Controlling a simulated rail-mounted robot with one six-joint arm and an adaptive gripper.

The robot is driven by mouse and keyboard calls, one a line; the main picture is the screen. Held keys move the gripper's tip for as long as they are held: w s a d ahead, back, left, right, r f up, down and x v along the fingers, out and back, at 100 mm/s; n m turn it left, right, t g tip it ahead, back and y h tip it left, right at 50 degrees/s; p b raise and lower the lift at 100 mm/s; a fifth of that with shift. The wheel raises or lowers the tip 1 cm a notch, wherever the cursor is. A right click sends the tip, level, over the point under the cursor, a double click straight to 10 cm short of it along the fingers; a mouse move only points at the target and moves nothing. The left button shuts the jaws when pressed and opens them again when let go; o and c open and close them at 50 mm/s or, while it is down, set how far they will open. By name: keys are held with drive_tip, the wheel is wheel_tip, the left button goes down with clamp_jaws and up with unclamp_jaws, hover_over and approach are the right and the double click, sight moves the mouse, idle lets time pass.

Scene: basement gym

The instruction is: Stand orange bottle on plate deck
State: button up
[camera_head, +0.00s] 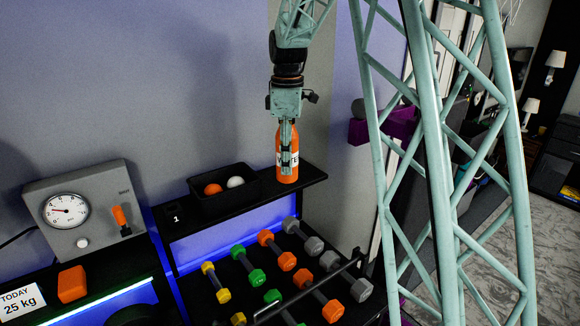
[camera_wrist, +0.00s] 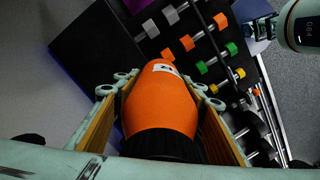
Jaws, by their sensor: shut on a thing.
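The orange bottle (camera_head: 287,166) is upright, with a white label, over the right end of a black shelf top. I cannot tell whether its base touches the shelf. My gripper (camera_head: 289,160) points down and is shut on the bottle from above. In the wrist view the bottle (camera_wrist: 160,100) lies between the two fingers, its dark cap nearest the camera. A lower black deck (camera_head: 105,286) at the left has a lit edge and a dark round shape under it, perhaps a weight plate. No deck is clearly marked as the plate deck.
The shelf top (camera_head: 309,180), marked 1, holds a black tray (camera_head: 224,205) with an orange and a white ball. Several coloured dumbbells rest below. The left deck carries a gauge box (camera_head: 85,215), an orange block (camera_head: 72,284) and a "25 kg" sign (camera_head: 20,301).

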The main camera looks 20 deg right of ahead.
drive_tip(key=a+m+b, duration=0.1)
drive_tip(key=m, duration=0.1)
drive_tip(key=a+r+m+b, duration=0.1)
drive_tip(key=m, duration=0.1)
drive_tip(key=a+r+m+b, duration=0.1)
drive_tip(key=m, duration=0.1)
drive_tip(key=shift+w+r, duration=0.15)
drive_tip(key=shift+w, duration=0.2)
drive_tip(key=shift+a+r+m+b, duration=0.45)
drive_tip(key=shift+m+b, duration=0.1)
drive_tip(key=shift+m, duration=0.45)
drive_tip(key=shift+a+r+m+b, duration=0.45)
drive_tip(key=shift+m+b, duration=0.15)
drive_tip(key=shift+m, duration=0.4)
drive_tip(key=shift+a+r+m+b, duration=0.45)
drive_tip(key=shift+m+b, duration=0.1)
drive_tip(key=shift+m, duration=0.45)
